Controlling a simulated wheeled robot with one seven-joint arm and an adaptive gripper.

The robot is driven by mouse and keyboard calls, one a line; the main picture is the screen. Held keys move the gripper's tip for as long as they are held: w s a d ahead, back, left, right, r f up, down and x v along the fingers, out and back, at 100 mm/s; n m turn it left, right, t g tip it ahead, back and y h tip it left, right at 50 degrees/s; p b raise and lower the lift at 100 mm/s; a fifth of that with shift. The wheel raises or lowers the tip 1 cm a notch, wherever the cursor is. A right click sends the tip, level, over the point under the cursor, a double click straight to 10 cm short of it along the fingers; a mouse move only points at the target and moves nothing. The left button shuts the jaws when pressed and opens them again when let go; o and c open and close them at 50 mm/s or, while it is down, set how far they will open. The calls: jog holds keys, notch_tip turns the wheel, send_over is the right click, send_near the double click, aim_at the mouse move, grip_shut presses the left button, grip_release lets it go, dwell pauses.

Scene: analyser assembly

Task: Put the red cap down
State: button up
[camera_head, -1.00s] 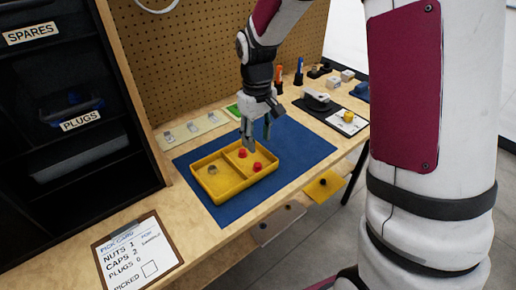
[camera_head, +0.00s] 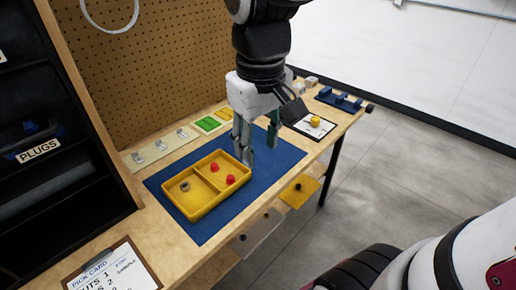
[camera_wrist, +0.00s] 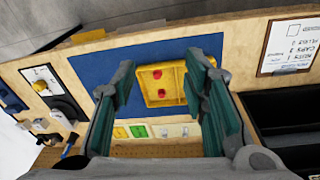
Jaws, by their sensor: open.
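Two red caps lie in the right compartment of the yellow tray (camera_head: 190,214). One red cap (camera_head: 214,168) is toward the back and the other red cap (camera_head: 231,180) is nearer the front. A grey nut (camera_head: 184,186) lies in the left compartment. My gripper (camera_head: 258,158) is open and empty, above the blue mat at the tray's right back side. In the wrist view the red caps (camera_wrist: 157,74) show between the spread fingers, clearly apart from them. The nut is hidden there behind a finger.
The tray stands on a blue mat (camera_head: 284,152). Behind it are a pale strip with small parts (camera_head: 161,146) and green and yellow cards (camera_head: 208,124). A pick card clipboard (camera_head: 112,270) lies front left, beside the black shelf (camera_head: 60,150). A yellow knob (camera_head: 316,121) is at right.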

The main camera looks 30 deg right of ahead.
jog(key=s+m+t, duration=0.1)
jog(key=s, duration=1.2)
jog(key=shift+s+a+y, duration=0.3)
